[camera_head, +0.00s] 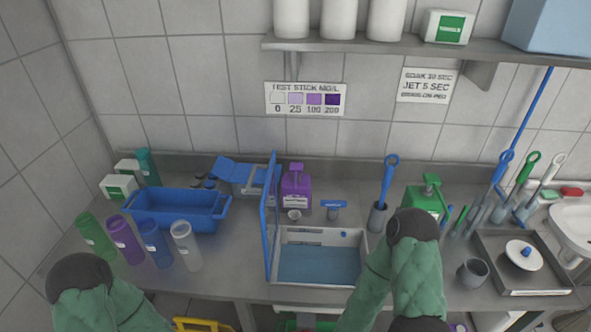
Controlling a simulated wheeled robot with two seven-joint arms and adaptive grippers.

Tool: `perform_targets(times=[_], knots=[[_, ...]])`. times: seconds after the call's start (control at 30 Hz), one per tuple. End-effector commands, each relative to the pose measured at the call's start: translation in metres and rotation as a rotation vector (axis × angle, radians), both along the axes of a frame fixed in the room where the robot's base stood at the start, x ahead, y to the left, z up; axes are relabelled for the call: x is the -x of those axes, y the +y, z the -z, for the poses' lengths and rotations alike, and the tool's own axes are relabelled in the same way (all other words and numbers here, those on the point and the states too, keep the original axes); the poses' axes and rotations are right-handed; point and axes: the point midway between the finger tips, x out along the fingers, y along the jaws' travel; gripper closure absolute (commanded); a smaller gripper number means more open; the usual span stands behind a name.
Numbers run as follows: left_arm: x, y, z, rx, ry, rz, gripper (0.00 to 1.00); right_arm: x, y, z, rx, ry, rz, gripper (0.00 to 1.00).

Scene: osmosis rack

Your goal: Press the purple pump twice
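The purple pump bottle (297,194) stands upright at the back of the steel counter, right of centre-left, with its pump head (296,169) on top and a white label on its front. A small cup (294,216) sits just in front of it. The raised blue-edged lid of a tray partly stands beside its left side. My two green-sleeved arms show at the lower left and lower right, both well apart from the pump. No fingertips of either gripper show in the picture.
A white tray with blue inside (318,266) and its upright blue-framed lid (270,215) lie in front of the pump. A blue basin (178,210) and several bottles stand left. A green pump bottle (426,203) stands right. A shelf (400,46) runs above.

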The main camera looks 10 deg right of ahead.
Motion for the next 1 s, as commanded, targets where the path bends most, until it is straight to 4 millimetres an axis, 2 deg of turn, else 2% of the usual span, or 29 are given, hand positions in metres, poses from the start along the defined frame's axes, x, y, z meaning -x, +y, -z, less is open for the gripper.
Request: perform_targets(times=[0.03,0.1,0.13,1.0], knots=[[0.0,0.0,0.0,0.0,0.0,0.0,0.6,0.0,0.0,0.0,0.0,0.0,0.0,0.79],[0.0,0.0,0.0,0.0,0.0,0.0,0.6,-0.0001,0.0,0.0,0.0,0.0,0.0,0.99],[0.0,0.0,0.0,0.0,0.0,0.0,0.6,-0.0001,0.0,0.0,0.0,0.0,0.0,1.0],[0.0,0.0,0.0,0.0,0.0,0.0,0.6,0.0,0.0,0.0,0.0,0.0,0.0,1.0]])
